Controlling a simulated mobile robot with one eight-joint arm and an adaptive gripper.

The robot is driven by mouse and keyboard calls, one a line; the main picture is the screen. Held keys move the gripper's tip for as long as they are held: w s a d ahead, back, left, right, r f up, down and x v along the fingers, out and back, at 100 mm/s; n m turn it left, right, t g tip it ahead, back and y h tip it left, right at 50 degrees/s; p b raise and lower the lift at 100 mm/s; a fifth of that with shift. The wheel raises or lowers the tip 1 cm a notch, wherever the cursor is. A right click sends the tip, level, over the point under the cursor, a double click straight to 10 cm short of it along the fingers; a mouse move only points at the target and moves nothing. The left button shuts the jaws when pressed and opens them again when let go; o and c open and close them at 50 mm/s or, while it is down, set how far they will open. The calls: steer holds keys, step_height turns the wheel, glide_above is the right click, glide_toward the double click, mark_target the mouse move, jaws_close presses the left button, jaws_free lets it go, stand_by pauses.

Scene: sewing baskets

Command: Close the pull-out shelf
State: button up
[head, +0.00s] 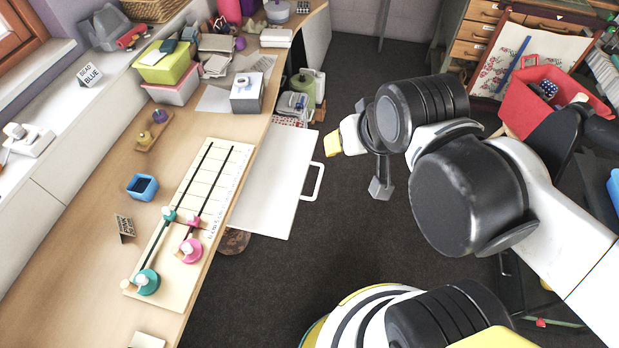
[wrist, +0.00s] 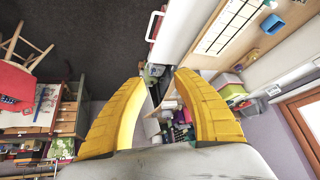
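The pull-out shelf (head: 277,175) is a flat white panel sticking out from under the long wooden table's edge, over the dark floor. Its white loop handle (head: 313,181) is on its outer edge. My gripper (head: 334,146) is up and to the right of the handle in the head view, apart from it, with a yellow fingertip showing. In the wrist view, the two yellow fingers of my gripper (wrist: 160,79) are apart with nothing between them. The white shelf (wrist: 178,35) and its handle (wrist: 153,26) appear beyond the fingertips there.
The wooden table (head: 85,235) carries a slider board (head: 215,185) with teal and pink knobs, a blue box (head: 142,187) and several boxes. A green container (head: 302,88) stands beyond the shelf. A red bin (head: 530,100) is at right. Dark floor (head: 350,235) right of the shelf is clear.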

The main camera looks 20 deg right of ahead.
steer(key=shift+w+f+m+b, duration=0.15)
steer(key=shift+w+m, duration=0.2)
steer(key=shift+w, duration=0.1)
steer(key=shift+w+f+m+b, duration=0.1)
steer(key=shift+w+m+b, duration=0.05)
steer(key=shift+w+m, duration=0.25)
steer(key=c, duration=0.5)
steer(key=w+f+m, duration=0.1)
steer(key=w+m, duration=0.1)
steer(key=w+f+m+g+b, duration=0.1)
steer(key=w+f+m, duration=0.1)
steer(key=w, duration=0.1)
steer(key=w+f+m+b, duration=0.1)
steer(key=w+m, duration=0.1)
steer(key=shift+w+d+f+g+y, duration=0.15)
steer(key=shift+w+d+g+y, duration=0.15)
steer(key=shift+g, duration=0.1)
jaws_close()
steer(key=w+d+f+m+g+b, duration=0.1)
steer(key=w+f+m+g+b, duration=0.1)
steer(key=w+f+m, duration=0.85)
steer(key=w+f+m+g+y+b, duration=0.1)
steer(key=w+f+m+b, duration=0.1)
steer(key=f, duration=1.2)
steer(key=w+f+m+b, duration=0.1)
steer(key=f+m+b, duration=0.2)
steer(key=f, duration=1.1)
steer(key=shift+w+a+f+g+y+b, duration=0.15)
steer(key=shift+w+a+g+y+b, duration=0.25)
steer(key=shift+b, duration=0.55)
